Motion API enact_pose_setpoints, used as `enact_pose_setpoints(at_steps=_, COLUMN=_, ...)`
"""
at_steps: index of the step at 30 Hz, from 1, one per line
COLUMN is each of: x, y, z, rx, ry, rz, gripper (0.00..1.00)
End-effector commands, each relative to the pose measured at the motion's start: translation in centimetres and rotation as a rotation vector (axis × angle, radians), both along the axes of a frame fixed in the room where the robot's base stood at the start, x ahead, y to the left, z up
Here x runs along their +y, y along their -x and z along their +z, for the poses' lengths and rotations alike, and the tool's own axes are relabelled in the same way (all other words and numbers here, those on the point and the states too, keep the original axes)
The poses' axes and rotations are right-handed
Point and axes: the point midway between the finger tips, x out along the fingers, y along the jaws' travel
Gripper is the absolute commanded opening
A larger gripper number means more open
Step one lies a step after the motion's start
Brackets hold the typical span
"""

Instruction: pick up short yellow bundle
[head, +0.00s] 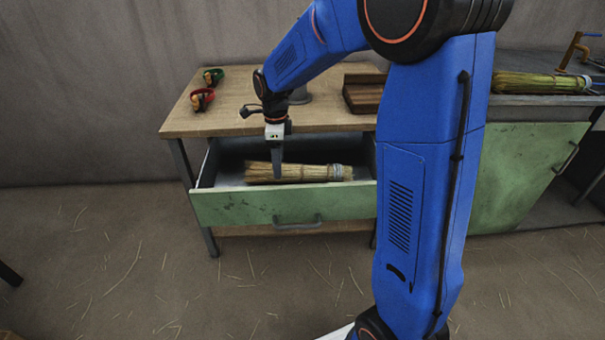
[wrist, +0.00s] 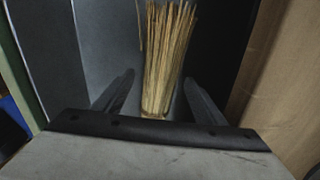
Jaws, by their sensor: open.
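A short yellow straw bundle (head: 310,173) lies in the open drawer (head: 222,183), with a pale binding near its right end in the head view. My gripper (head: 277,172) points down over the bundle's left part. In the wrist view the bundle (wrist: 168,50) runs up from between the two open fingers (wrist: 156,95). The fingers stand apart on either side of its near end, with gaps to both. I cannot tell how far the fingertips are above the bundle. The bound end is outside the wrist view.
The drawer's green front (head: 285,206) juts out below the wooden tabletop (head: 235,112). A longer greenish bundle (head: 540,83) lies on the right counter.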

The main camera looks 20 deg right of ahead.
Motion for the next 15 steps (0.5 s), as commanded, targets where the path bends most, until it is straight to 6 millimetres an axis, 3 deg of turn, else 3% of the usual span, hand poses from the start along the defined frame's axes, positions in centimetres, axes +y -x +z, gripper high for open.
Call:
enact_pose_setpoints(at_steps=7, x=-0.1, y=-0.1, z=-3.2, rx=0.002, ry=0.0, rz=0.0, gripper=0.65)
enact_pose_setpoints(at_steps=15, x=0.0, y=-0.2, z=-3.7, rx=-0.001, ry=0.0, rz=0.0, gripper=0.65)
